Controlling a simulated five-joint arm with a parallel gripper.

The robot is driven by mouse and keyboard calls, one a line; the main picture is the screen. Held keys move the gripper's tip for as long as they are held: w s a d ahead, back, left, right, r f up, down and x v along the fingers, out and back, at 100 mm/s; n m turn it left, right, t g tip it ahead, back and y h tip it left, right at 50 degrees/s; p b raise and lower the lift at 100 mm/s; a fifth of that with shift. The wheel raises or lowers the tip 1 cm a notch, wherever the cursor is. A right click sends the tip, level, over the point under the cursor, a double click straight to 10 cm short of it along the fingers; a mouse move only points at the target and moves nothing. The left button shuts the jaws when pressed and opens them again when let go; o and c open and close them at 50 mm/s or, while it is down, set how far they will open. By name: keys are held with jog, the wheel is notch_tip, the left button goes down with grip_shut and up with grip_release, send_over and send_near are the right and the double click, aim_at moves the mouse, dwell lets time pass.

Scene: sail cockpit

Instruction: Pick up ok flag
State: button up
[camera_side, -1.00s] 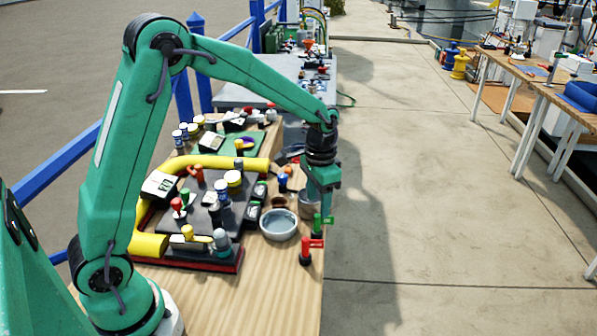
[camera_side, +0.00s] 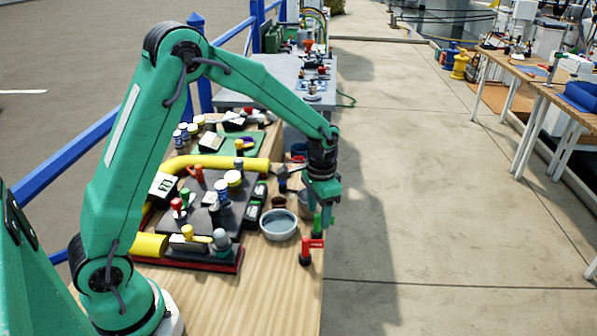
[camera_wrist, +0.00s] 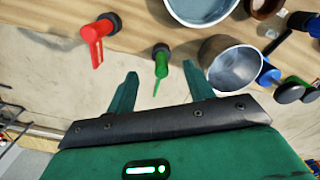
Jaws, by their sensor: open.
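The ok flag looks to be the small green flag (camera_side: 317,223) on a dark base, standing upright near the right edge of the wooden table. In the wrist view the green flag (camera_wrist: 161,69) lies between and just beyond my fingertips, with no contact visible. My gripper (camera_wrist: 160,83) is open and empty, one finger to each side of the flag. In the side view my gripper (camera_side: 325,200) hangs just above and behind the green flag, and its fingertips are partly hard to make out.
A red flag (camera_side: 308,251) on a black base stands close in front of the green one; it is left of it in the wrist view (camera_wrist: 98,38). A grey bowl (camera_side: 278,225) and a metal cup (camera_wrist: 228,62) are close by. The table edge lies just right.

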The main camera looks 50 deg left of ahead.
aim_at(318, 215)
jog(key=shift+a+f, duration=0.15)
jog(key=shift+f, duration=2.15)
jog(key=c, duration=1.1)
